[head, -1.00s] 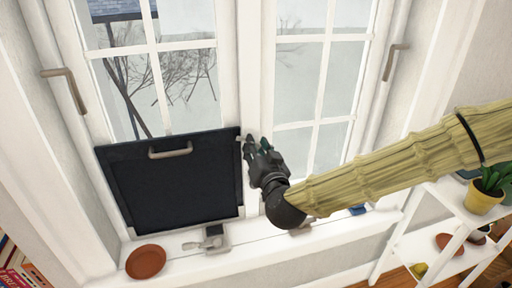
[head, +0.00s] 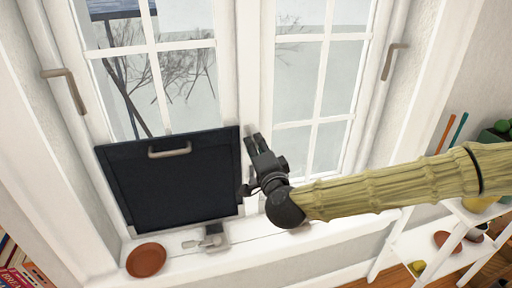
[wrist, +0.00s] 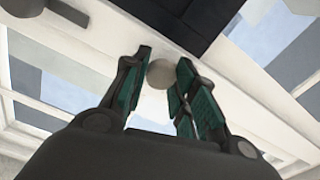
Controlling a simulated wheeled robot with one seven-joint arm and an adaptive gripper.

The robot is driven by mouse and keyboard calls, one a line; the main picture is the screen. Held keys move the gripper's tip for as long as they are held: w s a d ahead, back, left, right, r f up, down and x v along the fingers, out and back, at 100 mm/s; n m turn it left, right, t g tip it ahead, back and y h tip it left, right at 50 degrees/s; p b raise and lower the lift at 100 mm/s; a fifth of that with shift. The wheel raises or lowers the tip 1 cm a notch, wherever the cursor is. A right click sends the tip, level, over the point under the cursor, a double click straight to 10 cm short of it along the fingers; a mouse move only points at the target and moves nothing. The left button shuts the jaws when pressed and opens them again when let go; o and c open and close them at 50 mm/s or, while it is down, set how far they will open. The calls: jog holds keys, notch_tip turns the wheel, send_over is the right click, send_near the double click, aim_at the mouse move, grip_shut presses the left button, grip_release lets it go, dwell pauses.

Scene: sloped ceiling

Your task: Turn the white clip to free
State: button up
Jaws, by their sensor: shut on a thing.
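In the head view my gripper (head: 254,142) stands at the right edge of the dark blue panel (head: 175,190), in front of the middle window post. There the clip is hidden by the gripper, and its turn angle cannot be told. The panel stands upright against the left window and has a beige handle (head: 170,150).
A brown saucer (head: 147,260) and a small grey metal piece (head: 213,238) lie on the white sill below the panel. Window handles (head: 65,88) are on both sides. A white shelf (head: 440,225) with pots stands at the right, under my arm.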

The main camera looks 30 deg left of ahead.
jog(key=shift+m, duration=1.6)
jog(key=o, duration=1)
jog(key=shift+d, duration=0.1)
jog(key=v, duration=1.1)
jog(key=shift+s+d, duration=0.3)
jog(key=shift+f, duration=0.15)
